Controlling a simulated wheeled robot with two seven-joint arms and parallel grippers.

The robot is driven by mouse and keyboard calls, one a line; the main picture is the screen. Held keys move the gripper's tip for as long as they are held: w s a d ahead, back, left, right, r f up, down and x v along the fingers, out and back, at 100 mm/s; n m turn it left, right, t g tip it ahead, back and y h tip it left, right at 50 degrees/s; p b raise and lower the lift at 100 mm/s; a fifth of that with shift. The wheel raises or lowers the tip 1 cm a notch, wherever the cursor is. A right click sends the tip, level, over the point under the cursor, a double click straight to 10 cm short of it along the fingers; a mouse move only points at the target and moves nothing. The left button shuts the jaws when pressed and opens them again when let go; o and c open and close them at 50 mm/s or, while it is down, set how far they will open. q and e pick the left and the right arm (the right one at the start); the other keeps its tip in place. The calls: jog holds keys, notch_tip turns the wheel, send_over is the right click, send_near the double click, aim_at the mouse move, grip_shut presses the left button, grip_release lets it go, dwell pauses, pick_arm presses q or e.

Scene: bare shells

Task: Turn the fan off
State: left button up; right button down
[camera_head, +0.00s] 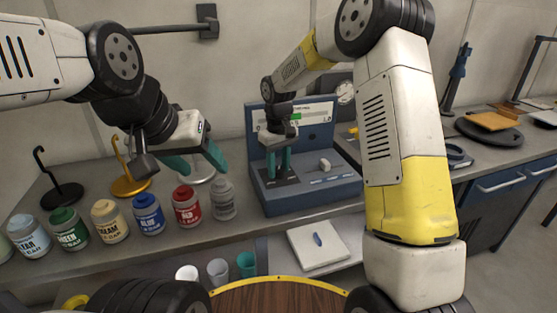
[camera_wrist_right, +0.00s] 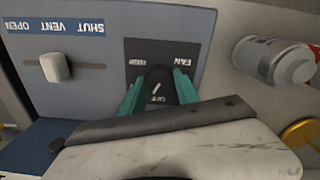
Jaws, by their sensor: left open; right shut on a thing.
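The blue console (camera_head: 310,197) stands on the bench in the head view, with a gauge showing a green segment on its upright back. In the right wrist view the dark fan panel (camera_wrist_right: 137,52) appears upside down, labelled FAN. My left gripper (camera_head: 200,164) is open and empty above the jars.
A pale vent slider (camera_head: 325,165) labelled SHUT, VENT, OPEN sits beside the fan panel. Several paint jars (camera_head: 148,214) line the bench at left, with a grey can (camera_head: 223,199) close to the console. Small stands (camera_head: 130,178) are behind them. A white pad (camera_head: 318,250) lies below.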

aim_at(279, 169)
jog(key=n, duration=0.5)
jog(key=shift+n, duration=0.3)
dwell(0.4)
jog(key=c, duration=0.9)
grip_release()
jog(key=shift+r, duration=0.1)
notch_tip(279, 169, up, 7)
jog(key=shift+r, duration=0.35)
